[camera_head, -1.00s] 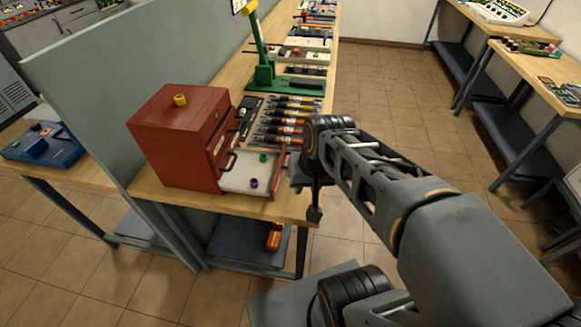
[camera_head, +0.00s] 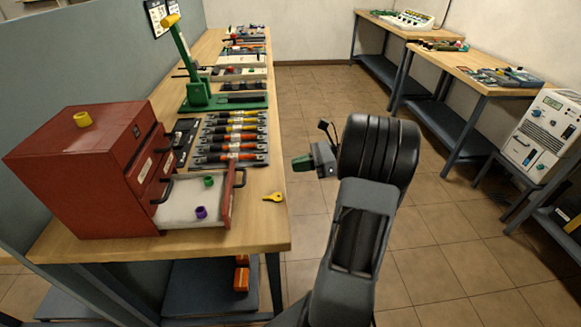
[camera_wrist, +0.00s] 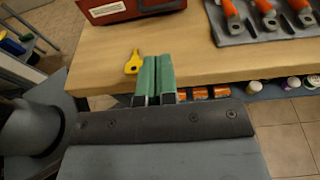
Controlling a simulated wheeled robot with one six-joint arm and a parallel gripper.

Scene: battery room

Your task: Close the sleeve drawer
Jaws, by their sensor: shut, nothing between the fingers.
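The red drawer cabinet (camera_head: 75,180) stands at the near left end of the wooden bench. Its lowest drawer (camera_head: 175,214) is pulled out to the right, with a handle on its front panel (camera_head: 231,200). A green sleeve (camera_head: 208,181) and a purple sleeve (camera_head: 201,212) sit inside it. My gripper (camera_head: 302,163) is off the bench's right edge, apart from the drawer. In the wrist view its green fingers (camera_wrist: 157,78) are together and empty, beside the bench edge. A red part with a pale label (camera_wrist: 105,10) shows at the top of that view.
A yellow key-like piece (camera_head: 273,197) lies on the bench right of the drawer; it also shows in the wrist view (camera_wrist: 132,63). Several cable tools (camera_head: 235,138) lie behind the drawer. A green press (camera_head: 200,95) stands farther back. The floor aisle (camera_head: 320,110) is clear.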

